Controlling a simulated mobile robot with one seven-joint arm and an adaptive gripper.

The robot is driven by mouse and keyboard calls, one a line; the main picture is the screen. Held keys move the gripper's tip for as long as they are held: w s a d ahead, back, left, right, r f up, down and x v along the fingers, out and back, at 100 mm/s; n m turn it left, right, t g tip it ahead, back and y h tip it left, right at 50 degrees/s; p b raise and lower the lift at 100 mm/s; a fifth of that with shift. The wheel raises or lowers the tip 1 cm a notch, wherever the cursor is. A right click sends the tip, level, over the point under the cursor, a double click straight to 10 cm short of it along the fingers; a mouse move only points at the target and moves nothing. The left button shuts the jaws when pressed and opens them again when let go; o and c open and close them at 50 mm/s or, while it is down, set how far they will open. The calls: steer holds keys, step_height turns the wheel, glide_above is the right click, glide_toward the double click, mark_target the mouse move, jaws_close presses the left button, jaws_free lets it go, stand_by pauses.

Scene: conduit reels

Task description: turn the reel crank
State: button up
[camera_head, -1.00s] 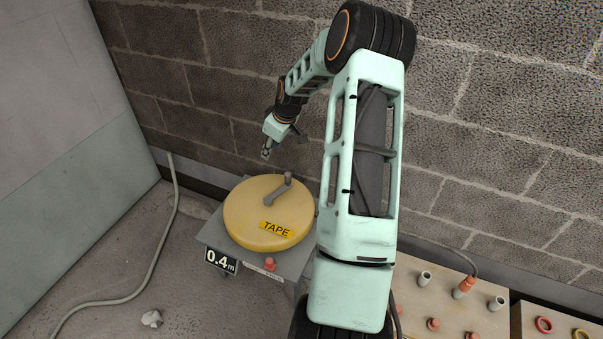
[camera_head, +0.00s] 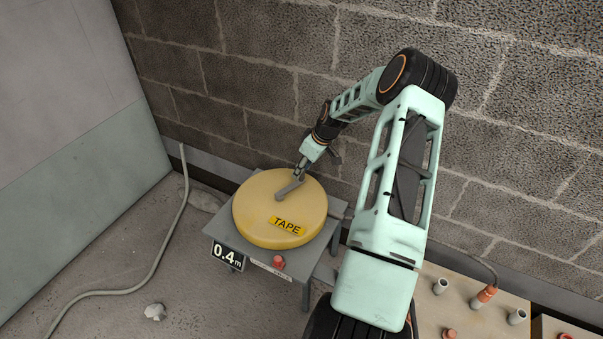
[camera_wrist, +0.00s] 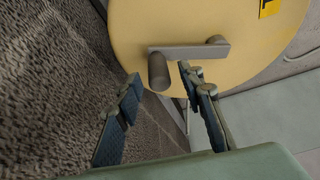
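The round yellow reel (camera_head: 262,222) lies flat on a grey stand and carries a "TAPE" label; it also fills the top of the wrist view (camera_wrist: 225,75). Its grey crank (camera_head: 287,191) has an arm across the reel's top and an upright round handle (camera_wrist: 158,72) at the outer end. In the head view the handle is mostly hidden by my gripper (camera_head: 299,173), which reaches down over it. In the wrist view my gripper (camera_wrist: 159,76) is open, its two fingers apart, with the handle in the gap near the fingertips. I cannot tell whether either finger touches it.
A "0.4 m" sign (camera_head: 227,256) and a red knob (camera_head: 278,262) are at the stand's front. A block wall (camera_head: 240,100) rises close behind. A hose (camera_head: 165,250) lies on the floor at left. A board with several pegs (camera_head: 465,310) stands at lower right.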

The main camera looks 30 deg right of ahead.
steer(key=shift+w+f, duration=0.25)
steer(key=shift+f, duration=0.3)
jaws_close()
